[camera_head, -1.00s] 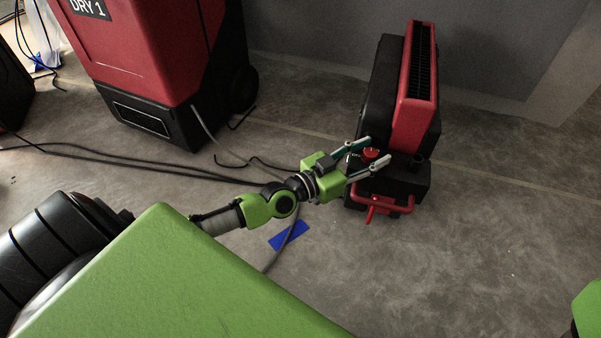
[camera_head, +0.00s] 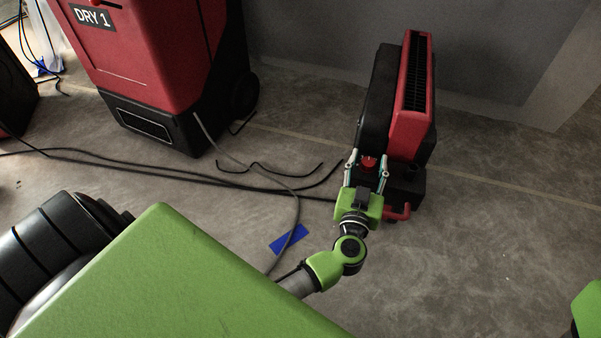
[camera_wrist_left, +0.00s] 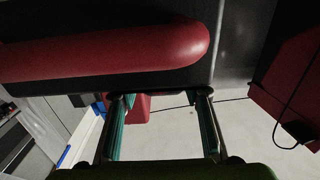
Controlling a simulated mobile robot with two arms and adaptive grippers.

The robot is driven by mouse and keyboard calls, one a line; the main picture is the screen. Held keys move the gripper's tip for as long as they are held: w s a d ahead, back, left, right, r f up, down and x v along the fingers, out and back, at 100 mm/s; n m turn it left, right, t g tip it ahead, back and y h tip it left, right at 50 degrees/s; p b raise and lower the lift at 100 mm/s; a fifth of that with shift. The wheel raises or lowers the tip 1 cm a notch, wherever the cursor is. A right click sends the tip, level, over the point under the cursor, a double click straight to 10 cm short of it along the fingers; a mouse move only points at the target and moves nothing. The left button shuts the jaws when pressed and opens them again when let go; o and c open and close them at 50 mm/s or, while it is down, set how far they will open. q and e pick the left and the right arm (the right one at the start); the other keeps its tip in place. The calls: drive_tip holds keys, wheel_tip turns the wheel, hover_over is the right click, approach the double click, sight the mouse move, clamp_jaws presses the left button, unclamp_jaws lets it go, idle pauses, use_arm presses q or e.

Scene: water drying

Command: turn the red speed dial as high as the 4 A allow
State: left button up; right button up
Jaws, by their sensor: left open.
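The red speed dial (camera_head: 368,163) sits on the low black front part of the red and black blower (camera_head: 409,105). My left gripper (camera_head: 369,157) is open in the head view, with one finger on each side of the dial. I cannot tell whether either finger touches it. The dial's marks and any current reading are too small to read. In the left wrist view the two fingers (camera_wrist_left: 161,96) stand apart below a large red rounded part of the blower (camera_wrist_left: 150,50). A small red patch shows between them; I cannot tell if it is the dial. My right gripper is not in view.
The blower's red front handle (camera_head: 402,212) is close beside my left gripper. A large red machine marked DRY 1 (camera_head: 150,60) stands at the back left. Dark cables (camera_head: 170,172) and a blue patch (camera_head: 289,239) lie on the floor.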

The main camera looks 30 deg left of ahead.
sight(367, 167)
use_arm(q)
drive_tip(key=p+v, duration=0.2)
drive_tip(key=v, duration=0.1)
drive_tip(key=shift+s+r, duration=0.1)
drive_tip(key=shift+r, duration=0.05)
drive_tip(key=s+d+f+m+g+h+p, duration=0.1)
drive_tip(key=s+d+m+h+p, duration=0.5)
drive_tip(key=s+p, duration=0.85)
drive_tip(key=s+a+f+g+p, duration=0.2)
drive_tip(key=s+f+g+p, duration=0.2)
drive_tip(key=s+p, duration=0.3)
drive_tip(key=s+a+f+g+h+p, duration=0.1)
drive_tip(key=s+a+f+g+p, duration=0.2)
drive_tip(key=s+p, duration=0.4)
drive_tip(key=shift+s+f+m+g+p, duration=0.3)
drive_tip(key=shift+f+g+p, duration=0.7)
drive_tip(key=shift+p, duration=1.35)
drive_tip(key=shift+a+r, duration=0.1)
drive_tip(key=shift+a, duration=0.05)
